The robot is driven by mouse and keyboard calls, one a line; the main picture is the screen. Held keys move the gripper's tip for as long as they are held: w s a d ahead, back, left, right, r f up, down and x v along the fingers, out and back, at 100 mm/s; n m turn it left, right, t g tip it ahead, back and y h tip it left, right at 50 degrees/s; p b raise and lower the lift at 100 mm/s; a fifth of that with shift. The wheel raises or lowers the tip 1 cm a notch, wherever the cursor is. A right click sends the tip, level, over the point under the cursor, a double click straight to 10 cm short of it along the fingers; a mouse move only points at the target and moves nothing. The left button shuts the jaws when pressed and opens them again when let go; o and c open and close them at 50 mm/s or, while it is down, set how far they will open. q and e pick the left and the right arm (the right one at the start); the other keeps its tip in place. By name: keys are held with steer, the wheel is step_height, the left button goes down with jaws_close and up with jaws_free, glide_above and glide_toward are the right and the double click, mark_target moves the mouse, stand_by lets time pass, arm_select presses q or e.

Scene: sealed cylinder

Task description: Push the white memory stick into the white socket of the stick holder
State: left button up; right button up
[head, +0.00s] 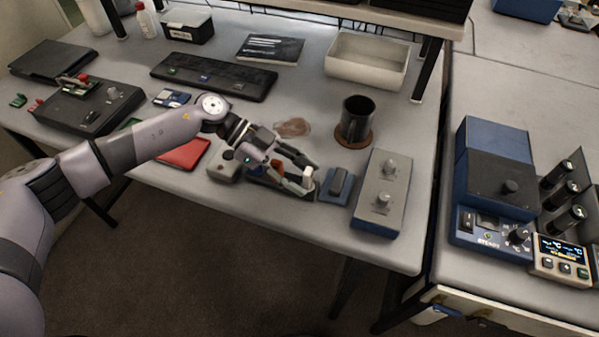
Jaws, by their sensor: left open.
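My left gripper (307,178) is open, low over the front part of the table. A small white piece (309,174) shows at its fingertips. It may be the white memory stick, but it is too small to be sure, and I cannot tell whether the fingers touch it. A long black panel (225,84) with small green and blue marks lies at the back of the table. I cannot tell whether it is the stick holder, and no white socket shows clearly. The gripper hides part of the things under it. My right gripper is not in view.
Right of the gripper are a blue block with a dark top (338,185) and a grey box with knobs (381,190). A black mug (356,120) stands on a brown coaster behind. A red flat item (184,153) lies left, near the front edge.

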arm_select(q)
steer(key=shift+r, duration=0.1)
steer(key=v, duration=1.2)
